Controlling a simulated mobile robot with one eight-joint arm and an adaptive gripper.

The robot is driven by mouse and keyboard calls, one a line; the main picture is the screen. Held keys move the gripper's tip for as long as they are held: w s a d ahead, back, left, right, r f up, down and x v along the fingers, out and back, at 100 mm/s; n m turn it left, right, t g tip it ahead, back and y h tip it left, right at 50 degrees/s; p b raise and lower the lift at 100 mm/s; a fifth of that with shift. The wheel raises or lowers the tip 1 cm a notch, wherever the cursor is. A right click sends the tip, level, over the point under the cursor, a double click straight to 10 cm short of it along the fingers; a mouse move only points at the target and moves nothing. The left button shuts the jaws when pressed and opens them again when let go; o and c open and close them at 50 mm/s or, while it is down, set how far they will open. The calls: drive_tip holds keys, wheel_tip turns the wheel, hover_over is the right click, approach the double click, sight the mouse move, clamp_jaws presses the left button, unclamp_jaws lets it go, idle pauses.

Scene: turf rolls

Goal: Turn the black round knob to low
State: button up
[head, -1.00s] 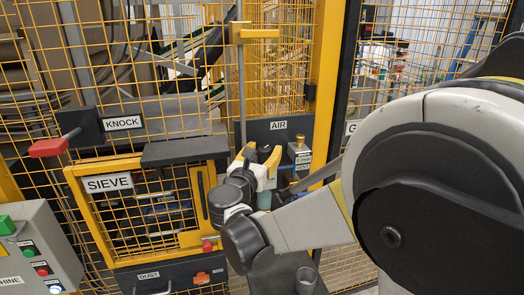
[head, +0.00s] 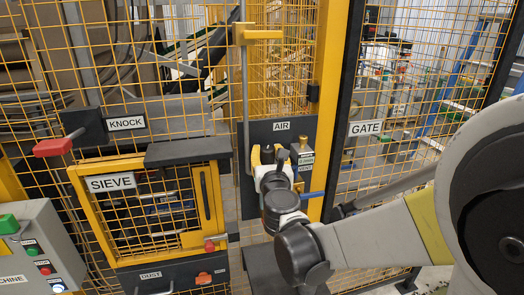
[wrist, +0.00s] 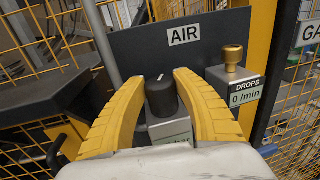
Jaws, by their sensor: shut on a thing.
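The black round knob (wrist: 161,97) stands below the AIR label (wrist: 184,34) on a dark panel, with a white mark on its top. The mark points roughly up in the wrist view. My gripper (wrist: 174,80) has its two yellow fingers on either side of the knob and is shut on it. In the head view my gripper (head: 267,155) is at the AIR panel (head: 262,134), with the dark knob (head: 267,154) between its fingers. A pale label under the knob (wrist: 178,139) is partly hidden and its reading is unclear.
Right of the knob is a grey box with a brass knob (wrist: 232,55) and a label reading DROPS 0/min (wrist: 246,93). A blue lever (head: 312,195) sits close to my wrist. Yellow mesh fencing and the SIEVE door (head: 150,212) stand to the left.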

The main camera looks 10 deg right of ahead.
sight(268, 149)
drive_tip(key=n+y, duration=0.1)
drive_tip(key=y, duration=0.1)
drive_tip(key=n+y, duration=0.2)
drive_tip(key=y, duration=0.1)
drive_tip(key=n+y, duration=0.2)
drive_tip(key=y, duration=0.1)
drive_tip(key=shift+d+g+b, duration=0.25)
drive_tip(key=shift+g+b, duration=0.05)
drive_tip(key=shift+a+n+g+y, duration=0.1)
drive_tip(key=shift+n+g+y, duration=1)
drive_tip(key=shift+n+y, duration=1)
drive_tip(key=shift+y+b, duration=0.3)
drive_tip(key=shift+y, duration=0.3)
drive_tip(key=o, duration=1.2)
drive_tip(key=shift+a, duration=0.1)
drive_tip(key=shift+c, duration=0.2)
wheel_tip(268, 149, up, 10)
drive_tip(key=shift+r, duration=0.1)
